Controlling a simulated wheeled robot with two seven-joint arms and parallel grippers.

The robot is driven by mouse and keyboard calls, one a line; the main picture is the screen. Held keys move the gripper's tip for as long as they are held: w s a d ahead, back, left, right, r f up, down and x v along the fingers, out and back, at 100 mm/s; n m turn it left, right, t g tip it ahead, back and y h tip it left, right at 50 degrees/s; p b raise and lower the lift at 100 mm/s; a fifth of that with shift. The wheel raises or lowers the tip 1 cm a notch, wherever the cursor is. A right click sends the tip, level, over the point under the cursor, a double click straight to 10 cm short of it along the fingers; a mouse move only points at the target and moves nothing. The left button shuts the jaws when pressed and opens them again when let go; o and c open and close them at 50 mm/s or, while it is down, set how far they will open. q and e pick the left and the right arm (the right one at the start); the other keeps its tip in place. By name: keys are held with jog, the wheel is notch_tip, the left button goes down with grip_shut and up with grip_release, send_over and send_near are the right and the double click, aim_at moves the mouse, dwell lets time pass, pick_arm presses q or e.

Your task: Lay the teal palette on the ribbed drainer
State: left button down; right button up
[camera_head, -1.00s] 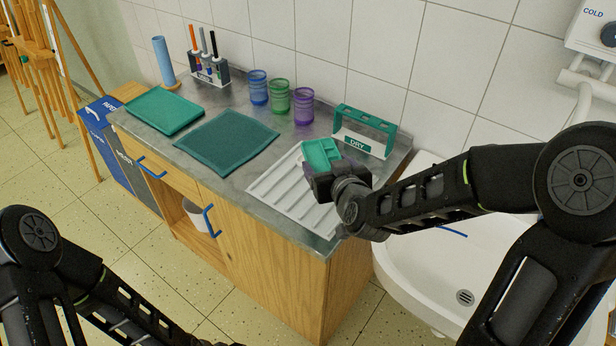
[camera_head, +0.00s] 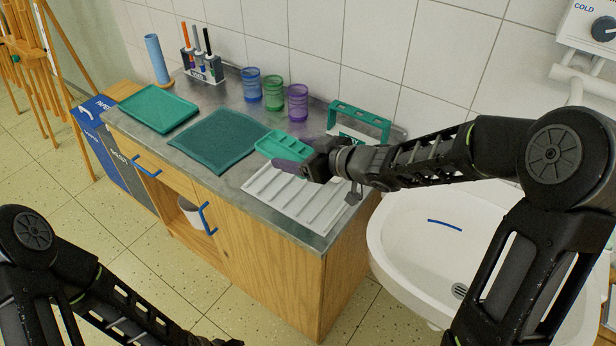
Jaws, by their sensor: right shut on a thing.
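The teal palette (camera_head: 280,145), a small tray with several wells, is held by my right gripper (camera_head: 304,166). The gripper is shut on its near right side and hides part of it. The palette appears nearly level, over the back left end of the white ribbed drainer (camera_head: 282,208); I cannot tell whether it touches. The drainer's near ribs are bare.
Left of the drainer lie a dark teal mat (camera_head: 215,140) and a green tray (camera_head: 158,108). Behind stand blue (camera_head: 251,86), green (camera_head: 274,94) and purple (camera_head: 298,103) cups and a green DRY rack (camera_head: 358,122). A white sink (camera_head: 410,235) is at right.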

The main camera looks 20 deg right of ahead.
jog(key=shift+s+d+f+n+g+y, duration=0.2)
jog(key=shift+f+n+g+y, duration=0.1)
jog(key=shift+f, duration=0.15)
jog(key=shift+s+d+f+n+g+y, duration=0.1)
jog(key=shift+s+f+n+g+y, duration=0.1)
jog(key=shift+f+y, duration=0.15)
send_over(300, 199)
notch_tip(300, 199, down, 6)
jog(key=shift+r+b, duration=0.1)
jog(key=shift+b, duration=0.3)
jog(key=shift+f, duration=0.25)
jog(key=shift+f, duration=1.95)
